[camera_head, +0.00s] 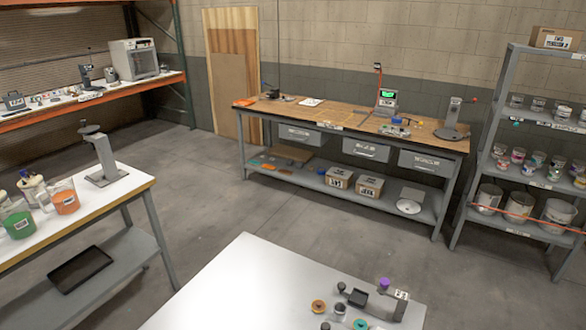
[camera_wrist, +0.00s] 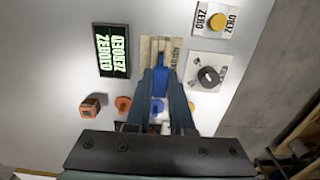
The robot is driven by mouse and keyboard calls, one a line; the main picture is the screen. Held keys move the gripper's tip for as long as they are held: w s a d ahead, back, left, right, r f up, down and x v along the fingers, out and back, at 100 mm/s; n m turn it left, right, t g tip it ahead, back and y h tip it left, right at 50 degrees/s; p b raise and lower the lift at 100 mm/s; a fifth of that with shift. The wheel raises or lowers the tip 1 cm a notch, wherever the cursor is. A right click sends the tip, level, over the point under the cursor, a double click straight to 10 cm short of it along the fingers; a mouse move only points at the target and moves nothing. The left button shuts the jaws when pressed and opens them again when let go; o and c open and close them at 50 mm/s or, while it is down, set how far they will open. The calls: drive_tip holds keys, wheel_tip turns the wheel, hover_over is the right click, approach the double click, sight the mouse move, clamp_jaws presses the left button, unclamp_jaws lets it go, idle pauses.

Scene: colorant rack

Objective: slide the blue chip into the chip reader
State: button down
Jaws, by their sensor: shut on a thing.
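In the wrist view my gripper (camera_wrist: 160,75) is shut on a blue piece, which I take for the blue chip (camera_wrist: 159,83). A narrow part of it points up between the fingertips, over a pale printed panel (camera_wrist: 148,47). I cannot tell whether the chip touches that panel or is above it. No part is clearly marked as the chip reader. A black screen with green text (camera_wrist: 112,50) lies left of the panel. My gripper does not show in the head view.
In the wrist view an orange knob (camera_wrist: 123,104), an orange-brown block (camera_wrist: 90,105), a black ring-shaped part (camera_wrist: 208,77) and a yellow disc (camera_wrist: 217,20) lie around. The head view shows a white table (camera_head: 225,290) in front and a wooden bench (camera_head: 345,116) with a green-lit device (camera_head: 387,96).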

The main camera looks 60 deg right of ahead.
drive_tip(key=shift+f+b, duration=1.25)
drive_tip(key=shift+f, duration=0.35)
drive_tip(key=shift+r, duration=0.2)
drive_tip(key=shift+r+p, duration=1.4)
drive_tip(key=shift+p, duration=0.15)
drive_tip(key=shift+w+a+r+m+b, duration=0.1)
drive_tip(key=shift+w+a+m+b, duration=0.2)
drive_tip(key=shift+w, duration=0.15)
drive_tip(key=w+a+r+m+b, duration=0.3)
drive_tip(key=w+a+r+m, duration=0.2)
drive_tip(key=a+m, duration=0.3)
drive_tip(key=w+a+r+m+b, duration=0.4)
drive_tip(key=w+a+r+m, duration=0.1)
drive_tip(key=a+m, duration=0.4)
drive_tip(key=shift+w+m+b, duration=0.3)
drive_tip(key=shift+w+m, duration=0.3)
drive_tip(key=shift+w, duration=0.15)
